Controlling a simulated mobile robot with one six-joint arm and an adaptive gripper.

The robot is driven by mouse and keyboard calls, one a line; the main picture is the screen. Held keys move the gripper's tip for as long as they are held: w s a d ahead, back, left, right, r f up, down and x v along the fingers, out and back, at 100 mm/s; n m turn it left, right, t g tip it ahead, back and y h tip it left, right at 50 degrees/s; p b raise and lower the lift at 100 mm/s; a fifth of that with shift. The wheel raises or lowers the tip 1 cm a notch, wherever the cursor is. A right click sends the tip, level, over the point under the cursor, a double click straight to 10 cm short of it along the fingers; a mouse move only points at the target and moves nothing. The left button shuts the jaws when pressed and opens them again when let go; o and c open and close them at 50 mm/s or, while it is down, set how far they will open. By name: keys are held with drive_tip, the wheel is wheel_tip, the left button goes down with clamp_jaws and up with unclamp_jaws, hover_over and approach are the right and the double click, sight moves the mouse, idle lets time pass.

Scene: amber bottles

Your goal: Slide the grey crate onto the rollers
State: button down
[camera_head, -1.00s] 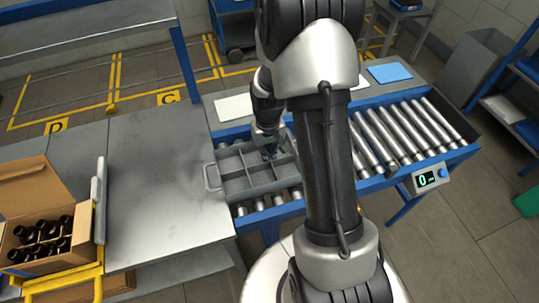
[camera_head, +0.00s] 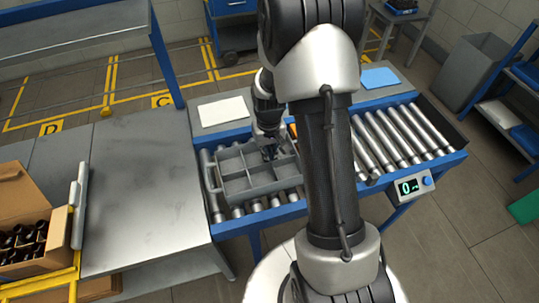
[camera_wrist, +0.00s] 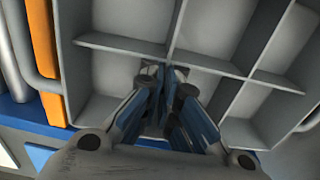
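The grey crate (camera_head: 232,185) is an open tray with dividers, apparently empty. It sits upright on the rollers (camera_head: 225,211) at the left end of the conveyor, with its handle (camera_head: 208,176) on the left side. My gripper (camera_head: 270,152) reaches down into the crate near its back right part. In the wrist view my gripper (camera_wrist: 165,76) has its fingertips close together on a thin divider of the crate (camera_wrist: 122,43), so it looks shut on it. The fingers and arm hide the crate's right end in the head view.
An orange piece (camera_wrist: 45,60) stands beside the crate. More rollers (camera_head: 405,132) lie right of my arm, by a display (camera_head: 410,188). The grey table (camera_head: 145,190) adjoins the conveyor's left. A box of brown bottles (camera_head: 25,225) stands far left.

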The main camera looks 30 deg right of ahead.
drive_tip(key=c, duration=2.3)
unclamp_jaws()
drive_tip(key=o, duration=0.6)
drive_tip(key=shift+r, duration=0.1)
